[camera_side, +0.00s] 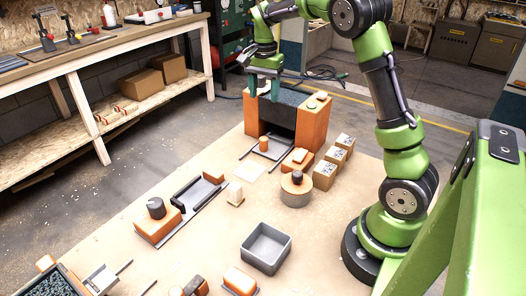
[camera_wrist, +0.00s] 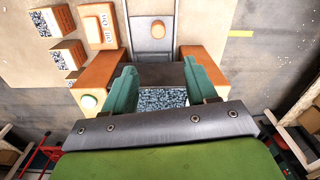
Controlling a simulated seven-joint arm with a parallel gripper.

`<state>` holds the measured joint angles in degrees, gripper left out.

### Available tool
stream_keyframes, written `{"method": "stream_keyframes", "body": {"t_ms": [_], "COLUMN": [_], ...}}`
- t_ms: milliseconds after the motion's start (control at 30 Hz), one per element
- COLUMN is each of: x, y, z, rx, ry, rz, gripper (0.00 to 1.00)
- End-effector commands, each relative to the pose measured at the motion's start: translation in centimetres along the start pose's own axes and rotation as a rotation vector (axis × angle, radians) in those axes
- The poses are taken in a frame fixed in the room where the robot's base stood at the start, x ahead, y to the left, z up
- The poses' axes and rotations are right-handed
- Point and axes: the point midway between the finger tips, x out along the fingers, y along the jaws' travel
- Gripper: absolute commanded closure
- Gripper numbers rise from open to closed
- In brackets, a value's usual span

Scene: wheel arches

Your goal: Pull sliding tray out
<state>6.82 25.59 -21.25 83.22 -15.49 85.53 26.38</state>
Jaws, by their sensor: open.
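An orange-sided housing (camera_side: 312,124) with a dark front opening stands at the back of the table. Its top holds a speckled grey bed (camera_wrist: 160,98). A flat grey sliding tray (camera_wrist: 152,42) lies between two thin rails in front of the housing. Its orange handle (camera_side: 263,143) stands up from it and also shows in the wrist view (camera_wrist: 157,29). Whether part of the tray is inside the housing is hidden. My gripper (camera_side: 265,90) is open, fingers pointing down over the housing top, behind and above the handle. In the wrist view its teal fingers (camera_wrist: 161,84) straddle the speckled bed.
A grey bin (camera_side: 266,247) and a black-channel fixture (camera_side: 197,195) are nearer. Bare table lies just left of the rails.

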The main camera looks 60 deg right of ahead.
Motion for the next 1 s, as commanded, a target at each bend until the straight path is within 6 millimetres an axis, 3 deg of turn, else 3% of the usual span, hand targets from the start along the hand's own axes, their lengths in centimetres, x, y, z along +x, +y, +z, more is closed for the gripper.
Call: {"method": "stream_keyframes", "body": {"t_ms": [267, 700, 1000], "x": [3.6, 13.1, 16.6], "y": [0.3, 0.3, 0.3], "z": [0.4, 0.5, 0.5], "rx": [0.021, 0.017, 0.017], "ry": [-0.013, -0.013, -0.011], "rz": [0.013, 0.011, 0.008], "gripper": [0.43, 0.43, 0.43]}}
